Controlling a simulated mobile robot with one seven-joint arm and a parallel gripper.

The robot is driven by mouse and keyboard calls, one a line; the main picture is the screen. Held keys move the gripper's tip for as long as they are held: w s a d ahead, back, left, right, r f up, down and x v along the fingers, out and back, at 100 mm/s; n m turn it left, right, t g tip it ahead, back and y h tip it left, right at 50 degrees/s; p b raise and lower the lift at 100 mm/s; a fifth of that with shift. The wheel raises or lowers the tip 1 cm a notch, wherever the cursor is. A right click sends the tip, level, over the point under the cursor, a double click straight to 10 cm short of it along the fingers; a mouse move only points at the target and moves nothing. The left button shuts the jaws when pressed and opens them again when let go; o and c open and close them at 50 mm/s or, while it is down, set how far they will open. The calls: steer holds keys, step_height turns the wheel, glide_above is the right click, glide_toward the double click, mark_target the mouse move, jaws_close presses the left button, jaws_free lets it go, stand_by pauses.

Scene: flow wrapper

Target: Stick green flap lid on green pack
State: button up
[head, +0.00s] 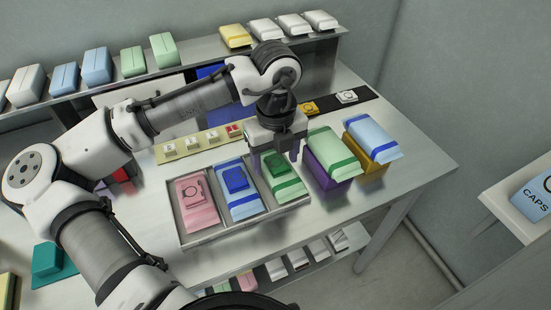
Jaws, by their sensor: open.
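A green pack (288,189) with a darker green band lies in the right compartment of a metal tray (244,224). A dark green flap lid (276,161) shows at the pack's upper part, between my gripper's fingers. My gripper (275,165) points down over this end of the pack, with its fingers apart on either side of the lid. I cannot tell whether the fingers touch the lid or the pack. The lid appears to lie on the pack, partly hidden by my gripper.
A blue pack (245,206) with a dark blue lid and a pink pack (203,214) with a pink lid share the tray. Another green pack (324,144) and blue pack (371,136) rest on blocks at right. A lid strip (186,149) lies behind. Packs line the back shelf.

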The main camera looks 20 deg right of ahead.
step_height(320, 180, up, 13)
stand_by(0.3)
stand_by(0.4)
